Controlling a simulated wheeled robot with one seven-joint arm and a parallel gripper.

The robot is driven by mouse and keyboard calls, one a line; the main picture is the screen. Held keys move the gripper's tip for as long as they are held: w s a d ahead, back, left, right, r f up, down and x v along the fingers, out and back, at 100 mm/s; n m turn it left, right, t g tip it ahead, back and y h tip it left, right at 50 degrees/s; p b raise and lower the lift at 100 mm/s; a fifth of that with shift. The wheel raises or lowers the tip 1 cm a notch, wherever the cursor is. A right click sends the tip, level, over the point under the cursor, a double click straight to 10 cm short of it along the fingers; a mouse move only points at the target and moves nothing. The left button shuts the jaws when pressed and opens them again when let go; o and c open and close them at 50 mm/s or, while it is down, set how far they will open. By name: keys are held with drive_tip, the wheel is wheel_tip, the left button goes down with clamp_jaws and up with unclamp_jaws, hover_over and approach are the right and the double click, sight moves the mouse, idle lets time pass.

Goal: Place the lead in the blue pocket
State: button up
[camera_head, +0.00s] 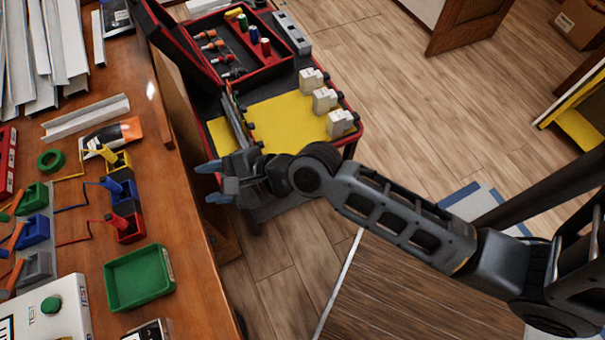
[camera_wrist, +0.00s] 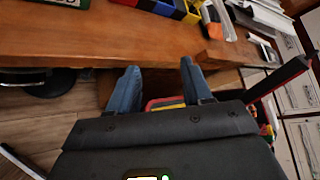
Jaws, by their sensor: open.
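The blue pocket (camera_head: 124,197) sits on the wooden bench between a yellow pocket (camera_head: 117,163) and a red pocket (camera_head: 129,230). A blue lead (camera_head: 70,208) runs along the bench to its left, with a blue handle leaning at the pocket; I cannot tell whether it is inside. A yellow lead (camera_head: 70,177) and a red lead (camera_head: 73,242) lie similarly. The blue pocket also shows at the top of the wrist view (camera_wrist: 167,10). My gripper (camera_head: 213,182) is open and empty, right of the bench edge and apart from the pockets; its fingers show in the wrist view (camera_wrist: 158,72).
A green tray (camera_head: 139,278) lies in front of the pockets. A red tool cart (camera_head: 215,105) with a yellow top and several white breakers stands beyond my gripper. Open floor lies right of the cart.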

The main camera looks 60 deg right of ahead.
drive_tip(key=s+d+r+n+t+h, duration=0.1)
drive_tip(key=s+d+r+n+h, duration=0.15)
drive_tip(key=s+n, duration=0.6)
drive_tip(key=s+d+r+n+t+h, duration=0.1)
drive_tip(key=s+d+r+n+h, duration=0.15)
drive_tip(key=s+n, duration=0.65)
drive_tip(key=s+a+r+n+t, duration=0.1)
drive_tip(key=s+r+n, duration=0.4)
drive_tip(key=s+r, duration=0.3)
drive_tip(key=shift+s+r+y, duration=0.2)
drive_tip(key=shift+s+y, duration=0.1)
drive_tip(key=shift+s, duration=0.4)
drive_tip(key=shift+a+n, duration=0.25)
